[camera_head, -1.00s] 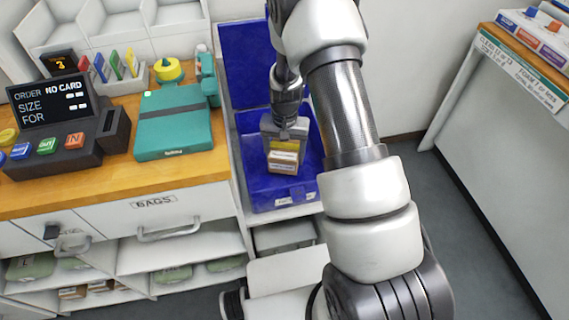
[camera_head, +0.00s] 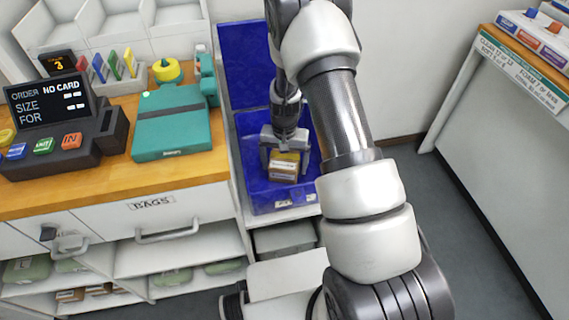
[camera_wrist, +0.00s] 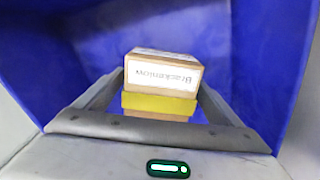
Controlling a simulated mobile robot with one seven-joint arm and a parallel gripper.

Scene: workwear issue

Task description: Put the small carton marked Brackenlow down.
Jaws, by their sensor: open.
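The small brown carton with a white label reading Brackenlow (camera_wrist: 163,74) is in the blue bin (camera_head: 255,190). In the head view the carton (camera_head: 283,177) shows below my gripper (camera_head: 285,161). A yellow band or piece (camera_wrist: 158,103) adjoins the carton; I cannot tell whether it is part of it. My gripper (camera_wrist: 158,92) is open, with one finger on each side of the carton and gaps beside it. The carton's underside is hidden, so its contact with the bin floor does not show.
The bin's blue lid (camera_head: 245,60) stands raised behind. Left is a wooden counter (camera_head: 110,185) with a teal box (camera_head: 172,125) and an order terminal (camera_head: 62,120). A white-sided counter (camera_head: 510,130) stands at right, with grey floor between.

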